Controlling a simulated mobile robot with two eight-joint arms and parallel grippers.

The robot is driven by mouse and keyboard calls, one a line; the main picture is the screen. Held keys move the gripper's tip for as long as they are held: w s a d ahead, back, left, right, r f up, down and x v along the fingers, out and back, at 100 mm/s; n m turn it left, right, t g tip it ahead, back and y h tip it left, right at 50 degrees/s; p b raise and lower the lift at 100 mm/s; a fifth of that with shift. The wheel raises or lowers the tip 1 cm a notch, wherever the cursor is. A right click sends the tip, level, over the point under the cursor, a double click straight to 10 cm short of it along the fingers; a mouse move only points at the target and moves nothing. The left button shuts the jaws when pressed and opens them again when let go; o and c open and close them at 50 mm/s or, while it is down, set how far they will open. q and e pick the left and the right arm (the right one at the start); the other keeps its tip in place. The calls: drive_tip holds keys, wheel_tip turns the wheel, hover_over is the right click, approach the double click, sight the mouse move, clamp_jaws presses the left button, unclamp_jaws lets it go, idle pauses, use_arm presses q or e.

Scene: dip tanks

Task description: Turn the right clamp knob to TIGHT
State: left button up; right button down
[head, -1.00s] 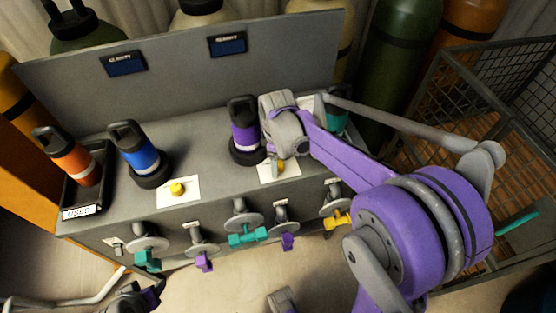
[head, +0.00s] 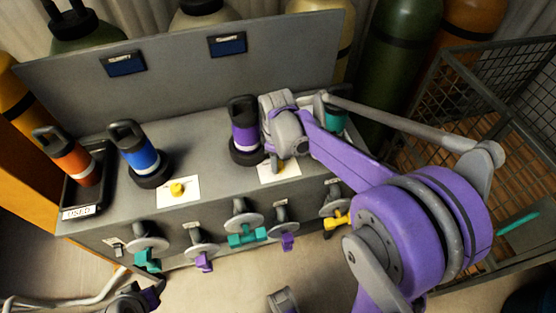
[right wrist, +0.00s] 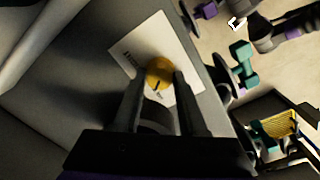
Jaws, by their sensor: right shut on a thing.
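The right clamp knob (right wrist: 159,72) is a round yellow knob with a dark mark, on a white label plate (right wrist: 128,50). The lettering on the plate is too small to read. My right gripper (right wrist: 160,84) is shut on this knob, one finger on each side. In the head view the right gripper (head: 280,160) covers most of the knob, beside the purple cylinder (head: 245,137). The left clamp knob (head: 177,188) is yellow too, on its own white plate, near the blue cylinder (head: 141,157). My left gripper (head: 140,299) is low at the left, its fingers unclear.
A grey backboard (head: 180,80) carries two dark displays (head: 227,45). An orange cylinder (head: 72,160) stands in a black USED tray (head: 105,170). A teal cylinder (head: 335,119) stands right of my gripper. Several valve handles (head: 247,236) jut from the front. A mesh cage (head: 480,120) is at right.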

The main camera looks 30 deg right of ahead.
drive_tip(key=m, duration=1.2)
drive_tip(key=shift+w+m, duration=0.1)
drive_tip(key=shift+m, duration=2)
drive_tip(key=shift+c, duration=2.3)
unclamp_jaws()
